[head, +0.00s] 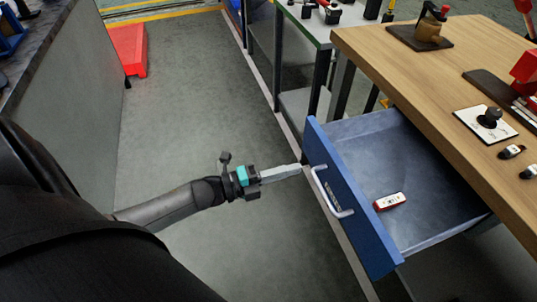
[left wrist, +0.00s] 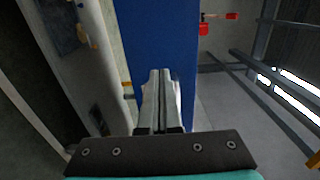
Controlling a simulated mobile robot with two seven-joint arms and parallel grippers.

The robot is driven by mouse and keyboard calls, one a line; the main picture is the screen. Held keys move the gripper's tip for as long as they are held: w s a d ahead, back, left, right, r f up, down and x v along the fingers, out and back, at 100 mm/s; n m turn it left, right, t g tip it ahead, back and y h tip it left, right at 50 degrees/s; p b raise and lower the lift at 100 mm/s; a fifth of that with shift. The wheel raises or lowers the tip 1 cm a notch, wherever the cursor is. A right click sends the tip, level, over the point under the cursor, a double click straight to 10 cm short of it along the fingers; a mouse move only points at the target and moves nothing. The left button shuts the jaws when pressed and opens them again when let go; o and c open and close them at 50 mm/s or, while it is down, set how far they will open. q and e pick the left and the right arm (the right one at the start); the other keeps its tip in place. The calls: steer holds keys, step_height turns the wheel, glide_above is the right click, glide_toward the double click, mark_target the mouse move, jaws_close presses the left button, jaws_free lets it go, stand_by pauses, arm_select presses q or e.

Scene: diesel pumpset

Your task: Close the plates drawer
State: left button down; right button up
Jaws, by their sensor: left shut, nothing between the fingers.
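The blue plates drawer (head: 345,205) stands pulled out from under the wooden workbench in the head view. Its front panel carries a pale bar handle (head: 330,193). A small red and white item (head: 390,202) lies inside the drawer. My left gripper (head: 300,168) is shut and empty, with its fingertips close to the outer face of the drawer front, beside the handle. In the left wrist view the shut fingers (left wrist: 161,85) point at the blue drawer front (left wrist: 155,35). I cannot tell whether the tips touch the panel. My right gripper is not in view.
A red object (head: 127,50) lies on the floor at the far left. The floor before the drawer is clear.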

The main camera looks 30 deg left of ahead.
mark_target(320, 162)
arm_select(q)
steer(key=shift+b+x, duration=0.35)
steer(key=shift+x, duration=2.05)
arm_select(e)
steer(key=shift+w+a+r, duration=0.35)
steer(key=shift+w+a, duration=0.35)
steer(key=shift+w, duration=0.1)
